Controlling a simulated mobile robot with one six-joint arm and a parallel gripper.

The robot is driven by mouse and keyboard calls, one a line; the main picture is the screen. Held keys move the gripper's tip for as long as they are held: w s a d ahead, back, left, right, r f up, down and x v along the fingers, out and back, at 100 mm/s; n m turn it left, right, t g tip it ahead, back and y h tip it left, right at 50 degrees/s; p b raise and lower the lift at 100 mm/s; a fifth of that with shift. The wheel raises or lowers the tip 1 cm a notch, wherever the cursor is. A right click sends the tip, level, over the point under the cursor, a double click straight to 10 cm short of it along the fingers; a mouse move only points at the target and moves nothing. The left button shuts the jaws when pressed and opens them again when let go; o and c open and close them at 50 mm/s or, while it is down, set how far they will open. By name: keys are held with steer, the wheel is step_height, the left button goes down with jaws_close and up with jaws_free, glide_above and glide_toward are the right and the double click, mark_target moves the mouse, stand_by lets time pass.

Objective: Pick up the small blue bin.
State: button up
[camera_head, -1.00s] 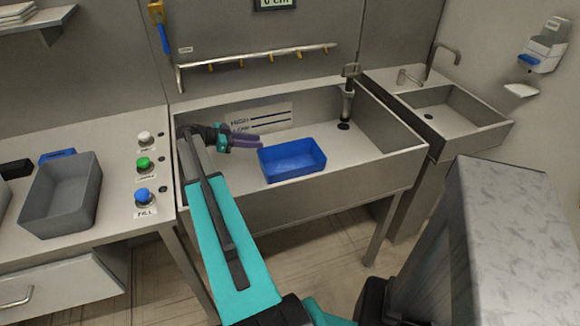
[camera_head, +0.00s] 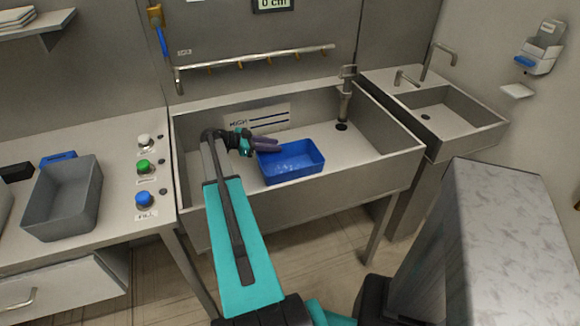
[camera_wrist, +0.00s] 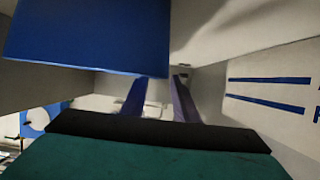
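The small blue bin (camera_head: 291,161) sits upright in the large grey sink (camera_head: 300,190), open side up and seemingly empty. My gripper (camera_head: 267,145) is over the sink at the bin's back left corner. Its purple fingers overlap the bin's rim in the head view; whether they touch it I cannot tell. In the wrist view the blue bin (camera_wrist: 85,38) fills the upper left and hides the tip of one finger. The gripper's fingers (camera_wrist: 163,88) stand apart with a gap between them, so it is open and holds nothing.
A grey bin (camera_head: 63,198) stands on the left counter beside white, green and blue buttons (camera_head: 144,168). A drain standpipe (camera_head: 345,105) rises at the sink's back right. A sign (camera_head: 257,117) is on the sink's back wall. A smaller sink (camera_head: 443,110) lies right. The large sink's right floor is free.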

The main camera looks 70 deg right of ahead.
mark_target(284, 152)
steer(key=shift+s, duration=0.1)
steer(key=shift+p+x, duration=1.05)
steer(key=shift+x, duration=1.5)
steer(key=shift+f, duration=0.15)
jaws_close()
